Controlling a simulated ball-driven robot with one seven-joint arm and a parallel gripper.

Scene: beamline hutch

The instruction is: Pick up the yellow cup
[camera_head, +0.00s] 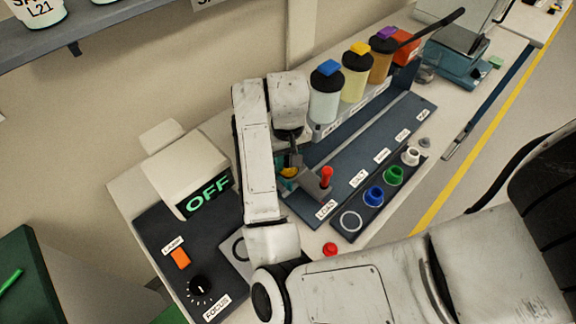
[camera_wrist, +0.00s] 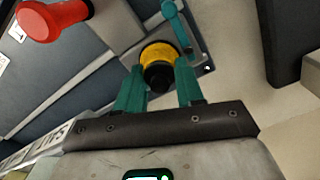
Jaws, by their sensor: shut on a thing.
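The yellow cup (camera_wrist: 160,52) shows in the wrist view as a yellow ring with a dark middle, between the teal fingers of my gripper (camera_wrist: 159,88). The fingers are shut on its sides. In the head view only a small yellow patch of the cup (camera_head: 289,172) shows; my arm and gripper (camera_head: 290,184) hide the rest. I cannot tell whether the cup touches the surface beneath it.
A red-knobbed lever (camera_head: 326,176) stands close right of my gripper. Blue (camera_head: 374,196), green (camera_head: 393,175) and white (camera_head: 411,156) cups sit in a dark rack. Lidded canisters (camera_head: 325,95) stand behind. An "OFF" display box (camera_head: 187,170) is at left.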

